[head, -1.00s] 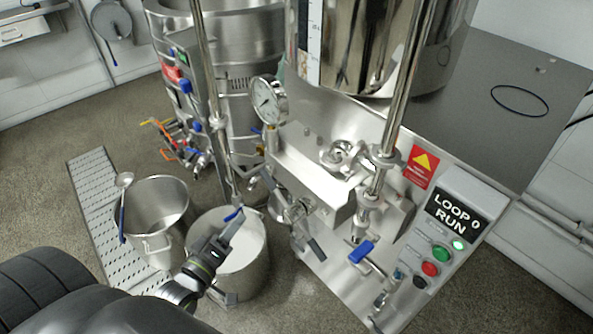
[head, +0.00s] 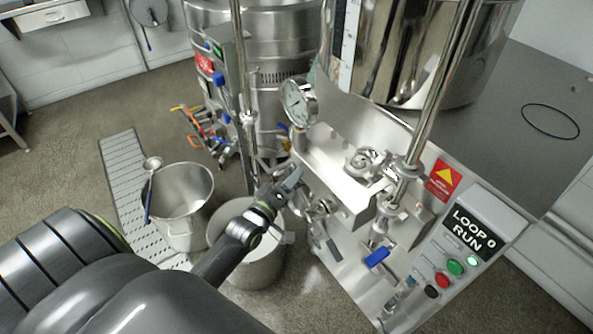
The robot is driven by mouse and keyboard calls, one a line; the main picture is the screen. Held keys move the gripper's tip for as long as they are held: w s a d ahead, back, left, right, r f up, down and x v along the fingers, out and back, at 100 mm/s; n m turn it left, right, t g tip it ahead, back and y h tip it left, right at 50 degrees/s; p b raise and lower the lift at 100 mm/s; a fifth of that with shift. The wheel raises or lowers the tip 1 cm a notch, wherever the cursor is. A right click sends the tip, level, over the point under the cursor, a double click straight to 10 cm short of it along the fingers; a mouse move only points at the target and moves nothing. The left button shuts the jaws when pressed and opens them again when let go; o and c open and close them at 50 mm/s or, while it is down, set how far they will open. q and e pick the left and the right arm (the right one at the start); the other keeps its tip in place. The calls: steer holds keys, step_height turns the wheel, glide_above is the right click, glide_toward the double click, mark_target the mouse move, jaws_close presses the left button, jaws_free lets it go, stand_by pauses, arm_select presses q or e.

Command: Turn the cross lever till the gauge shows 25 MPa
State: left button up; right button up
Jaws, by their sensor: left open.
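The pressure gauge (head: 299,101) is a round white dial in a steel case at the left end of the steel block (head: 345,180). Its needle is too small to read. A metal cross-shaped handle (head: 319,207), likely the cross lever, sits on the block's front side, partly hidden in clutter. My left gripper (head: 290,182) is open and empty, just left of this handle and below the gauge. I cannot tell whether it touches anything. My right gripper is out of view.
A blue-handled valve (head: 377,257) is right of the handle. The control panel (head: 466,240) reads LOOP 0 RUN.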

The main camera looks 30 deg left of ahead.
arm_select(q)
steer(key=shift+w, duration=1.4)
steer(key=shift+c, duration=0.2)
jaws_close()
